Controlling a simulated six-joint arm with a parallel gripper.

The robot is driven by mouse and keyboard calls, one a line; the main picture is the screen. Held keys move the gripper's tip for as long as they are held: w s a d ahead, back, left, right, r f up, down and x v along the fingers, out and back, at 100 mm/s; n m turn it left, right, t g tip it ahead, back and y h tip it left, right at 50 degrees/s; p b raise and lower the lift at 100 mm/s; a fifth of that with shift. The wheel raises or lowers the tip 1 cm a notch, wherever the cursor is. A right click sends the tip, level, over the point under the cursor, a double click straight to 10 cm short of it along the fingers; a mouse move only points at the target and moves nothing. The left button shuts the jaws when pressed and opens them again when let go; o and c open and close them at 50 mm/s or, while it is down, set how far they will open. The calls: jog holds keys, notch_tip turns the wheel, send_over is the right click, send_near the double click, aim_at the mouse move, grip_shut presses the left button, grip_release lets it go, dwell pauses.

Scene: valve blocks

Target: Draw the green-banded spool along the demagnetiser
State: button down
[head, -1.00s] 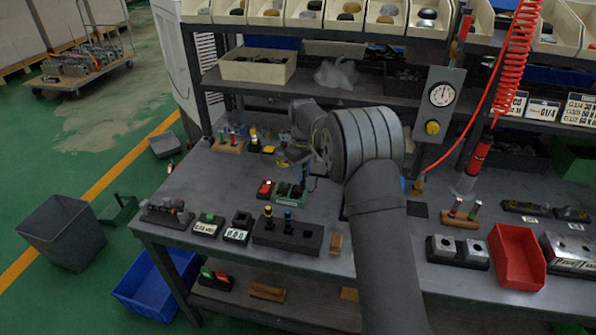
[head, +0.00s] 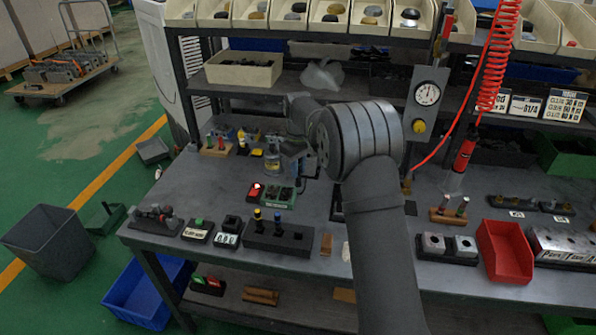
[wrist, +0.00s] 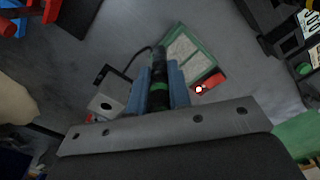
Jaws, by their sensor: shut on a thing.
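In the wrist view my gripper (wrist: 159,88) has its two blue fingers shut on the dark, green-banded spool (wrist: 159,86), which lies lengthwise between them. In the head view my gripper (head: 303,170) is over the bench, above and right of a green tray; the spool is not clear there. I cannot surely pick out the demagnetiser. A grey block with a dark round spot (wrist: 105,106) and a thin black cable (wrist: 136,62) lie beside the spool in the wrist view. I cannot tell whether the spool touches anything below.
The green tray (head: 280,198) stands beside a red box with a button (head: 256,191). A black block with upright pegs (head: 282,235) is at the front edge. A red bin (head: 504,250) stands at right. A jar with yellow contents (head: 272,158) is close left of my gripper.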

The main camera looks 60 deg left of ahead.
jog(key=shift+r, duration=1.85)
jog(key=shift+s, duration=0.1)
